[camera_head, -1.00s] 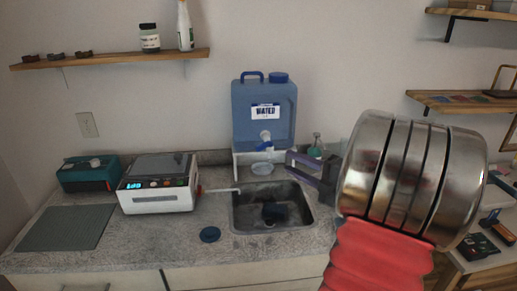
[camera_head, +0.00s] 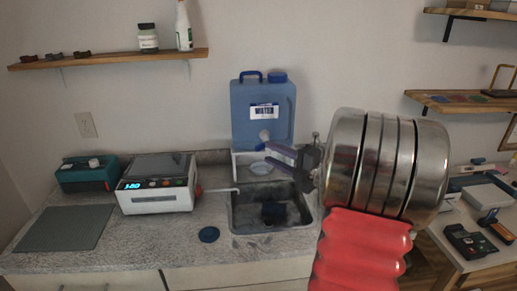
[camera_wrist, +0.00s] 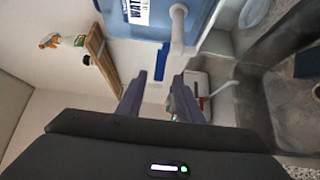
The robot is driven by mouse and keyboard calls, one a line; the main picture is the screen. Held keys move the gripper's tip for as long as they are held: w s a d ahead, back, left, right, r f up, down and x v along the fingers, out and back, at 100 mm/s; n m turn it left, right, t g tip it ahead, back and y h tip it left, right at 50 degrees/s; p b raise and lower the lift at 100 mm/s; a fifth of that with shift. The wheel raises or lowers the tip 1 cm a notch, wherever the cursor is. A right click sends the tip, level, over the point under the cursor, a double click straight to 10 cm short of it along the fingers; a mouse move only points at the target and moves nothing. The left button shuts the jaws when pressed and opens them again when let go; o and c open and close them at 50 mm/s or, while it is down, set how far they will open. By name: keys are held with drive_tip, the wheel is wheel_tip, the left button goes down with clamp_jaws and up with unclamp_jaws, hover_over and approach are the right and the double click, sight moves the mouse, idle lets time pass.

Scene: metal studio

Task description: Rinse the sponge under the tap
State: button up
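The tap is a white spigot (camera_head: 265,136) low on the front of a blue water container (camera_head: 262,110). It also shows in the wrist view, the white spigot (camera_wrist: 178,25) with a blue bar beside it. My gripper (camera_head: 272,157) is just below and right of the spigot, over the back of the sink (camera_head: 246,221). In the wrist view its dark fingers (camera_wrist: 157,84) are apart with nothing between them. A dark blue object (camera_head: 272,210) lies in the sink; I cannot tell if it is the sponge. A small dish (camera_head: 260,168) is below the spigot.
A white device with a display (camera_head: 158,190), a teal box (camera_head: 88,174) and a grey mat (camera_head: 65,228) stand farther left. A spray bottle (camera_wrist: 62,41) shows in the wrist view.

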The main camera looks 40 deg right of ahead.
sight(261, 148)
drive_tip(key=w, duration=0.6)
drive_tip(key=shift+w+a, duration=0.2)
drive_tip(key=shift+a, duration=0.1)
drive_tip(key=shift+c, duration=0.2)
clamp_jaws()
